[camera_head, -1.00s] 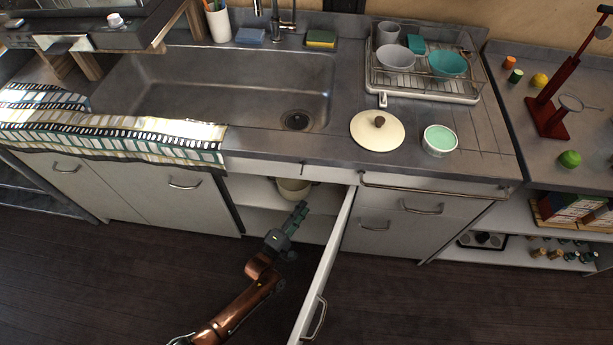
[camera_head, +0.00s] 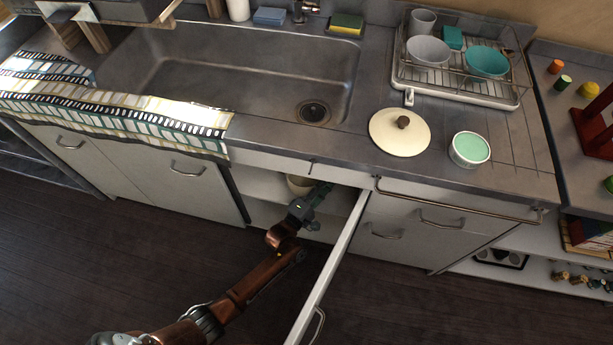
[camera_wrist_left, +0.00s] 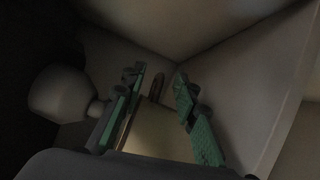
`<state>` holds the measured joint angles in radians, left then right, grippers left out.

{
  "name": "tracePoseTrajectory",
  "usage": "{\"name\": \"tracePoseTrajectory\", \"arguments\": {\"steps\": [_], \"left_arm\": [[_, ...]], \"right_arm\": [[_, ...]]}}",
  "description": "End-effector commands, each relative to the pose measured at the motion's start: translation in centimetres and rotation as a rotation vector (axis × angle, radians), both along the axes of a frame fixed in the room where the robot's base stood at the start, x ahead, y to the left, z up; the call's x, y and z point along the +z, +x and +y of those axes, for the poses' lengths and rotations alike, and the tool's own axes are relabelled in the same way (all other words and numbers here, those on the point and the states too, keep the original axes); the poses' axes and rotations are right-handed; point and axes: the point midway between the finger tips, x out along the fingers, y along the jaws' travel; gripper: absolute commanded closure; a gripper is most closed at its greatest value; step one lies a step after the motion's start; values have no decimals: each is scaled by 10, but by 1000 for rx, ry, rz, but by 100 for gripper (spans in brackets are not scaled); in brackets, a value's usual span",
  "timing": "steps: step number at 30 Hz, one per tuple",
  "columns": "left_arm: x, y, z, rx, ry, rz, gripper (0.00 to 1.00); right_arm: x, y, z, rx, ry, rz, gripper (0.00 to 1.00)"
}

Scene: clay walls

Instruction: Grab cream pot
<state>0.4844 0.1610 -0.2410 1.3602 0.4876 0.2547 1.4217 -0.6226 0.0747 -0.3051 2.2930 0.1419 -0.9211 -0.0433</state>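The cream pot (camera_head: 299,185) stands inside the open cupboard under the counter, partly hidden by the counter edge and my gripper. My left gripper (camera_head: 322,188) reaches into the cupboard at the pot's right side in the head view. In the left wrist view its green-padded fingers (camera_wrist_left: 160,77) are apart. A pale cream surface (camera_wrist_left: 160,130) with a small loop lies between them, probably the pot; contact is unclear. A matching cream lid (camera_head: 399,136) with a brown knob lies on the counter. My right gripper is not in view.
The open cupboard door (camera_head: 330,268) stands just right of my arm. The counter edge is above the gripper. In the wrist view a dark rounded object (camera_wrist_left: 62,95) sits left of the fingers, with cupboard walls close around. A green-topped bowl (camera_head: 469,149) stands by the lid.

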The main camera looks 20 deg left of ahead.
Motion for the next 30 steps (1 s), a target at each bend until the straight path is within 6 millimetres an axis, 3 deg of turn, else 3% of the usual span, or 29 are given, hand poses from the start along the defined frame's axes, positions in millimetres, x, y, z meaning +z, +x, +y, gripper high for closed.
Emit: {"name": "tracePoseTrajectory", "arguments": {"steps": [5, 18, 30], "left_arm": [[1, 0, 0, 0, 0, -1, 72], [1, 0, 0, 0, 0, -1, 100], [0, 0, 0, 0, 0, 0, 100]], "right_arm": [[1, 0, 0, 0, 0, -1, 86], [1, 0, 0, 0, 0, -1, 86], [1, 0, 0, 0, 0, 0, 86]]}}
